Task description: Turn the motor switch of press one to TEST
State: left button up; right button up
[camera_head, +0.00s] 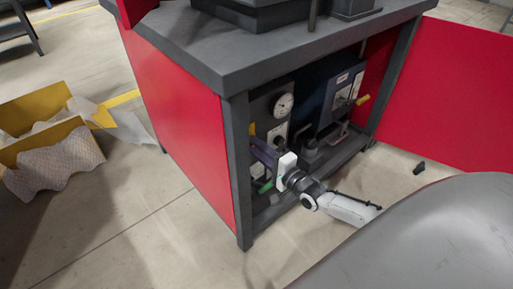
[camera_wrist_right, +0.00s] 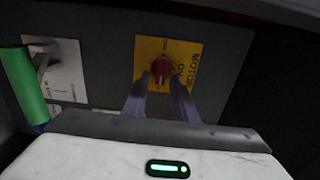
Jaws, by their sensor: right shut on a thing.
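The motor switch is a red knob (camera_wrist_right: 161,68) on a yellow plate (camera_wrist_right: 187,50) with partly readable lettering, "MOTOR", in the right wrist view. My right gripper (camera_wrist_right: 160,80) has its two purple fingers closed on the knob, one on each side. The fingers hide part of the knob, and I cannot read which position it points to. In the head view my right gripper (camera_head: 257,146) reaches into the open red and grey cabinet (camera_head: 180,115) from the right. A sliver of the yellow plate (camera_head: 252,129) shows beside the fingers. My left gripper is not in view.
A green cylindrical part (camera_wrist_right: 22,85) and a white labelled plate (camera_wrist_right: 58,68) are left of the switch. A round gauge (camera_head: 283,105) and a yellow-tipped lever (camera_head: 362,100) sit inside the cabinet. A grey post stands left of my gripper. The red door (camera_head: 450,90) is open at right.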

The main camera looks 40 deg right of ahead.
jog(key=o, duration=0.7)
jog(key=shift+s, duration=0.1)
